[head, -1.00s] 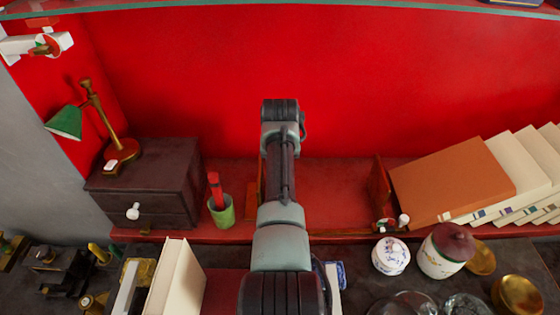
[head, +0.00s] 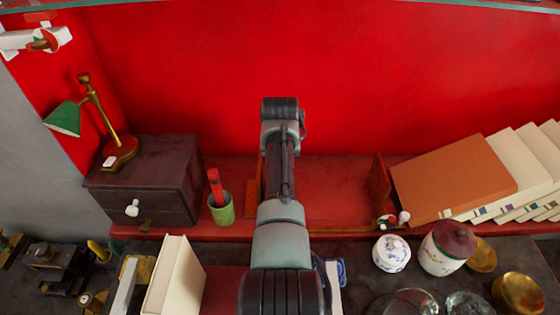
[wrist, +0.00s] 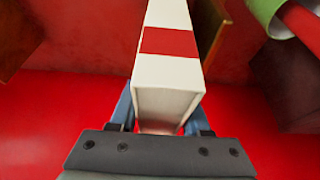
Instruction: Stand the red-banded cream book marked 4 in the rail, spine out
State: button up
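The cream book with a red band (wrist: 170,42) is between the blue fingers of my gripper (wrist: 160,118) in the wrist view, which are shut on it near its end. No number can be read on the part that shows. In the head view the book and my gripper are hidden behind my arm. The rail is on the red shelf, with a wooden end (head: 252,198) just left of my arm and another wooden end (head: 378,192) to the right. The rail's stretch (head: 335,190) right of my arm is empty.
A green cup (head: 221,208) with a red item stands left of the rail, beside a dark drawer box (head: 150,180) bearing a lamp. Leaning books (head: 455,180) fill the right. Jars (head: 447,248) and another cream book (head: 174,277) stand in front.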

jog(key=o, duration=0.4)
jog(key=v, duration=1.3)
jog(key=shift+w, duration=0.1)
